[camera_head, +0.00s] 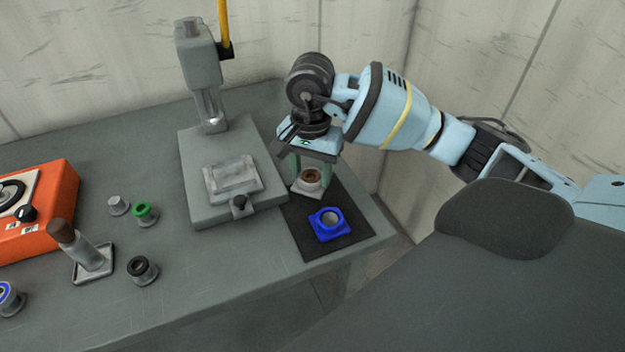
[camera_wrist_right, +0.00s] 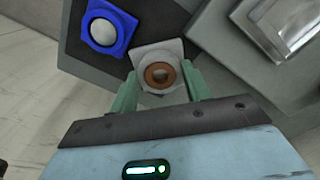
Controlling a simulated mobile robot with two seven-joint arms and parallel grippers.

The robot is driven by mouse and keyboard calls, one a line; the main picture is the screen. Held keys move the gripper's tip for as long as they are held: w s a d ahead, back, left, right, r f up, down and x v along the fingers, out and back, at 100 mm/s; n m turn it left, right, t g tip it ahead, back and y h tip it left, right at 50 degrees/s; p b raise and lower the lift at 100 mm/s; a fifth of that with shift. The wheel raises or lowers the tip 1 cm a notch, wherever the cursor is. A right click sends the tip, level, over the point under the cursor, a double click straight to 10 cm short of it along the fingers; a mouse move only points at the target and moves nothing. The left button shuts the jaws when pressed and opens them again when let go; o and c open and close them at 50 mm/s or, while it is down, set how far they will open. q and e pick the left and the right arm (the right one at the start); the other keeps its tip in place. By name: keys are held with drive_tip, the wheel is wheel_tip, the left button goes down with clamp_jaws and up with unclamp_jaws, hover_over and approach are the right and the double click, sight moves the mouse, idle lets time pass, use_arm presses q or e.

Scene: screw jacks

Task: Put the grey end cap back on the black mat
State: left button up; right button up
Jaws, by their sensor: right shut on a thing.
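The grey end cap (camera_head: 309,185) is a light grey square piece with a brown ring in its middle. It also shows in the wrist view (camera_wrist_right: 150,52). My right gripper (camera_head: 311,172) points down with its green fingers on either side of the cap, shut on it. The cap is over the back part of the black mat (camera_head: 294,228); I cannot tell whether it touches the mat. The fingers hide part of its sides. A blue end cap (camera_head: 327,225) lies on the mat, nearer the front. My left gripper is not in view.
A grey press (camera_head: 203,75) on a wide base stands just left of the mat. Several small round parts, a brown-handled stamp (camera_head: 85,250) and an orange box (camera_head: 55,210) are farther left. The table edge runs close to the mat's right.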

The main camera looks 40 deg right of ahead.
drive_tip(key=shift+w+d+f, duration=0.1)
drive_tip(key=shift+d+f, duration=0.15)
wheel_tip(320, 180, down, 3)
drive_tip(key=shift+r, duration=0.15)
drive_tip(key=shift+f, duration=0.2)
drive_tip(key=shift+f, duration=0.15)
drive_tip(key=o, duration=1.2)
